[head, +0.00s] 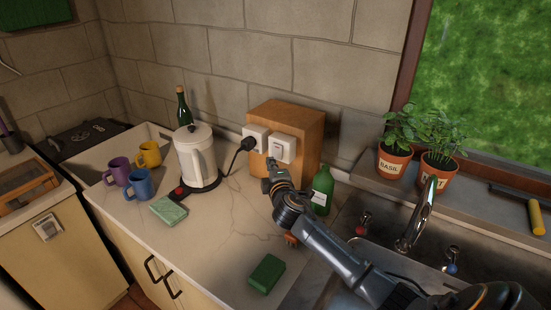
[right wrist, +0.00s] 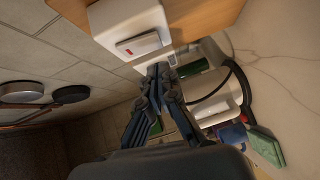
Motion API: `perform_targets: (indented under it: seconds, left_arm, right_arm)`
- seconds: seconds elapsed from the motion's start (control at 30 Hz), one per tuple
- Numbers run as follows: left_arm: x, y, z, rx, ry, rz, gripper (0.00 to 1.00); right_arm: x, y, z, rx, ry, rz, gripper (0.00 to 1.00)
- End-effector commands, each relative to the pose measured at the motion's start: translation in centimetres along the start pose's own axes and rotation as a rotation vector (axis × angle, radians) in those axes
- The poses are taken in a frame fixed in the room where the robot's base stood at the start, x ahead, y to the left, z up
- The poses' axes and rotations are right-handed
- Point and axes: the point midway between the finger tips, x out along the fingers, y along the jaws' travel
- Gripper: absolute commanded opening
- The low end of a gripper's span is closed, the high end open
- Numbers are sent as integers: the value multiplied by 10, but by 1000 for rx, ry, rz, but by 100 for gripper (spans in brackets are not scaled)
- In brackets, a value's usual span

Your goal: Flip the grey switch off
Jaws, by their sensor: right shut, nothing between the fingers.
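A switch (head: 279,149) with a pale grey-white rocker sits in a white housing on the front of a wooden block (head: 305,125). In the right wrist view the rocker (right wrist: 138,45) shows a small red mark at one end. My right gripper (head: 270,163) is shut and empty, just below and left of the switch. In the right wrist view its fingertips (right wrist: 159,72) lie close to the housing's lower edge, off the rocker face. I cannot tell whether they touch the housing. My left gripper is not in view.
A socket (head: 255,136) with a black plug (head: 247,144) adjoins the switch; its cord runs to a white kettle (head: 196,158). A green bottle (head: 322,190) stands right of my wrist. Mugs (head: 138,184), a sponge (head: 168,210) and a green block (head: 267,273) occupy the counter.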

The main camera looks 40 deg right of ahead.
Motion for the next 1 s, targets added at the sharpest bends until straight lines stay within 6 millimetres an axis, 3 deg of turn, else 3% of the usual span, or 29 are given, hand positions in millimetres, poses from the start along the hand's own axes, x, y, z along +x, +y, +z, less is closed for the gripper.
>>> perform_targets:
  seconds: [0.2, 0.57, 0.67, 0.83, 0.87, 1.0]
  left_arm:
    - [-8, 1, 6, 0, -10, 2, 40]
    - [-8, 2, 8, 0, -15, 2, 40]
    - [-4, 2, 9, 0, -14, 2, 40]
    - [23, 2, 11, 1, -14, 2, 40]
    - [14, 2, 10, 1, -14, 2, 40]
    - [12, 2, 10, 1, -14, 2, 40]
  right_arm:
    - [15, 2, 15, 0, 1, 1, 0]
    - [16, 0, 17, 1, 1, 1, 0]
    - [17, -2, 18, -4, 1, 6, 0]
    - [22, -10, 22, -45, 1, 50, 0]
    - [21, -2, 21, -43, 2, 47, 0]
    - [21, 0, 21, -42, 1, 45, 0]
